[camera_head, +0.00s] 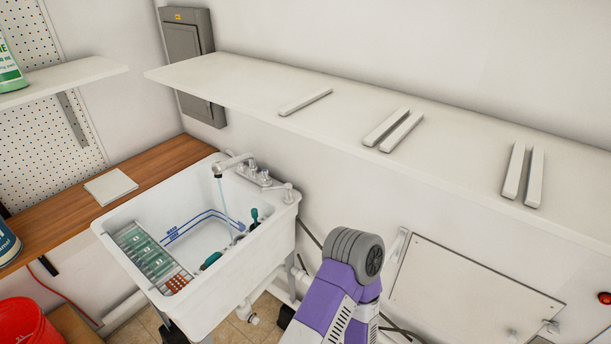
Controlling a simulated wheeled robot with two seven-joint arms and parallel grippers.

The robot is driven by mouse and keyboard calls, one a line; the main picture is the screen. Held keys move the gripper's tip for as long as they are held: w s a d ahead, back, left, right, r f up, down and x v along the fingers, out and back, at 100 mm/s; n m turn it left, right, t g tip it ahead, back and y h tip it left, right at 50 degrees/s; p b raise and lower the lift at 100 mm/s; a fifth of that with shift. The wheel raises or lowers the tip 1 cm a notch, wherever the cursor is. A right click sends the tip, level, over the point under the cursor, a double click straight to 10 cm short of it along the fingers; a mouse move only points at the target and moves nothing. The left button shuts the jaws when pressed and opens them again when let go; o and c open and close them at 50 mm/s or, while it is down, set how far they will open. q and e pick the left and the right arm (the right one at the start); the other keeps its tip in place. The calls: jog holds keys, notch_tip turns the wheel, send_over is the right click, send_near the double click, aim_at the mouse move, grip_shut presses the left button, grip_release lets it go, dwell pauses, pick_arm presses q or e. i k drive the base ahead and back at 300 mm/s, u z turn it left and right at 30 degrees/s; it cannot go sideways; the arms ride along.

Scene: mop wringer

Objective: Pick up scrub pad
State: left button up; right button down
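No thing in view can be clearly told as the scrub pad. Green rectangular pieces with small pale marks (148,258) lie at the left side of the white sink (262,246), beside a small reddish-brown dotted piece (177,282). Dark teal items (211,261) lie at the right side of the basin; their kind is too small to tell. A flat pale square (111,187) lies on the wooden counter. A purple and grey arm of mine comes in from the bottom, right of the sink. Neither gripper shows.
Water runs from the faucet (234,162) into the sink. The wooden counter (60,222) is mostly bare. A white shelf (240,82) with several white bars hangs above and behind. A red bucket (28,322) stands at bottom left. A pale panel (470,290) is at right.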

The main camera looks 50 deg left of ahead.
aim_at(209, 261)
jog(key=i, duration=0.75)
jog(key=u, duration=2.15)
